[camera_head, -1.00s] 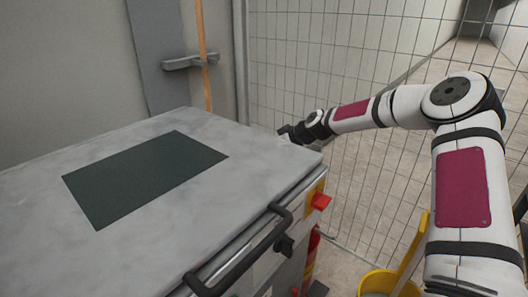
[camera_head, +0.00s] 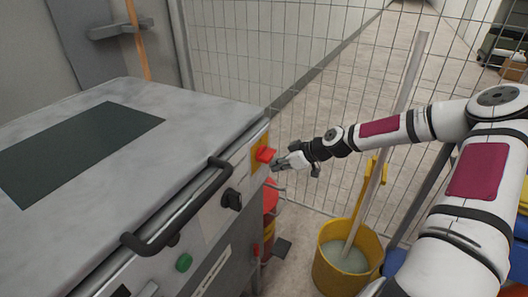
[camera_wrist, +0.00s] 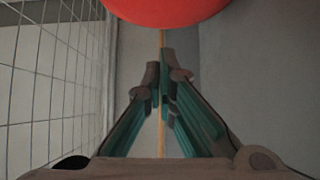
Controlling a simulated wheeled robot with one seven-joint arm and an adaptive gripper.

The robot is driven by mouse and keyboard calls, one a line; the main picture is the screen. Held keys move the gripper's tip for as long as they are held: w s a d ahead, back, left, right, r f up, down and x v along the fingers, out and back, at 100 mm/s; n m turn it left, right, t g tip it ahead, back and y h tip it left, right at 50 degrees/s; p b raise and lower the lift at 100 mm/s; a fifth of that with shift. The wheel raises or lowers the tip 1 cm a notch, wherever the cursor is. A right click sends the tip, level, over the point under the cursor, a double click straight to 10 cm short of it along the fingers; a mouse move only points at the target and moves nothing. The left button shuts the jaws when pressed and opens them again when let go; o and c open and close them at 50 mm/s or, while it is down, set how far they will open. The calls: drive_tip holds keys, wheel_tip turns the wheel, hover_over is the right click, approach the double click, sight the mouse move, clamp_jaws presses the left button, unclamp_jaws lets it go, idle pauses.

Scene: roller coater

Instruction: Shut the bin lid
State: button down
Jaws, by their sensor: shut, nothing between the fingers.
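My gripper (camera_head: 280,163) is shut and empty, beside the front right corner of the grey machine, close to its red switch (camera_head: 264,155). In the wrist view my fingers (camera_wrist: 165,70) meet at the tips, and a rounded red thing (camera_wrist: 165,8) fills the top edge beyond them; I cannot tell what it is. No bin lid can be made out for certain. Blue and yellow containers (camera_head: 520,228) are cut off at the right edge, partly behind my arm, and their lids cannot be told.
The grey machine (camera_head: 150,95) has a black bar handle (camera_head: 185,212) along its front. A yellow mop bucket (camera_head: 340,270) with a tall pole stands on the floor right of it. A wire mesh fence (camera_head: 300,70) runs behind. Red objects (camera_head: 270,200) sit below my gripper.

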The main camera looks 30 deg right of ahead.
drive_tip(key=shift+s+d+f+b, duration=0.1)
drive_tip(key=shift+s+d+f, duration=0.15)
drive_tip(key=shift+f, duration=0.25)
drive_tip(key=shift+s+d+f+b, duration=0.1)
drive_tip(key=shift+s+d+f, duration=0.15)
drive_tip(key=shift+f, duration=0.3)
drive_tip(key=shift+s+d+f+b, duration=0.1)
drive_tip(key=shift+s+d+f, duration=0.05)
drive_tip(key=shift+s+f, duration=0.3)
drive_tip(key=shift+w, duration=0.1)
